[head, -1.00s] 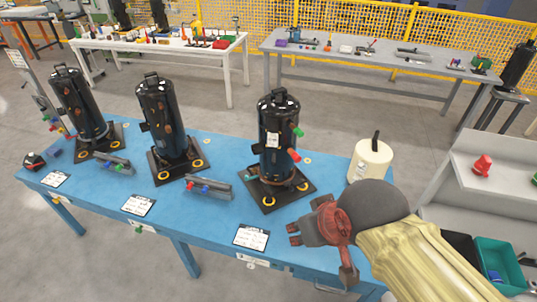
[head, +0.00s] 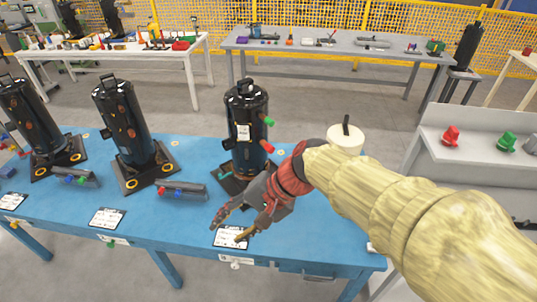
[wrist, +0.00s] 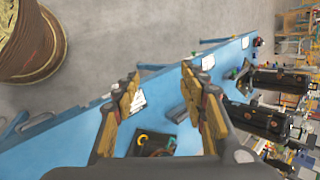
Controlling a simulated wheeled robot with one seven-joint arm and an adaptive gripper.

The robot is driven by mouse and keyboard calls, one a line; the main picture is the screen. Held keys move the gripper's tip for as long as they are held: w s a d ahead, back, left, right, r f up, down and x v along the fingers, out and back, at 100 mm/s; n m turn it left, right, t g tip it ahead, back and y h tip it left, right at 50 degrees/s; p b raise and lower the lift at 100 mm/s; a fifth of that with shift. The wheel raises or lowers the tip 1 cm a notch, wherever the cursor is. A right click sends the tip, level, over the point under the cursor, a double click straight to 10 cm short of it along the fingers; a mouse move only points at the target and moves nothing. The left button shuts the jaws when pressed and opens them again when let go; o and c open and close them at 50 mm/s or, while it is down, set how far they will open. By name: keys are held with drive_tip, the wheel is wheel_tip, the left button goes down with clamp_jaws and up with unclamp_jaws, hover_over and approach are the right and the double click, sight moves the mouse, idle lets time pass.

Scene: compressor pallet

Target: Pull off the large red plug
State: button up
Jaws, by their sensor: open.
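The right-hand black compressor (head: 246,125) stands upright on the blue table. A red plug (head: 267,147) sticks out of its right side, below a green plug (head: 268,121). Another red plug (head: 451,136) sits on the grey stand at right. My gripper (head: 228,231) is open and empty, in front of the compressor's base and over the table's front edge near a white card. It is apart from the plugs. In the wrist view the open fingers (wrist: 160,78) show with nothing between them; I cannot make out the red plug there.
Two more black compressors (head: 122,122) stand to the left on the blue table (head: 190,222). Grey blocks with coloured plugs lie between them. A cream canister (head: 345,138) is partly behind my arm. The grey stand (head: 480,165) also holds a green plug (head: 507,141).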

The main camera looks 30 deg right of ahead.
drive_tip(key=w+d+f+m+t+y+b, duration=0.1)
drive_tip(key=w+f+m+t+y+b, duration=0.15)
drive_tip(key=w+m, duration=0.45)
drive_tip(key=m+t+h+b, duration=0.55)
drive_tip(key=m+t, duration=0.65)
drive_tip(key=m, duration=0.6)
approach(272, 151)
drive_tip(key=shift+w+a+r+p, duration=0.1)
drive_tip(key=shift+w+r+p, duration=0.1)
drive_tip(key=shift+w+p, duration=0.2)
drive_tip(key=shift+w, duration=0.1)
drive_tip(key=shift+b+x, duration=0.75)
drive_tip(key=shift+x, duration=3.75)
drive_tip(key=shift+f, duration=0.1)
drive_tip(key=c, duration=0.3)
drive_tip(key=c, duration=0.7)
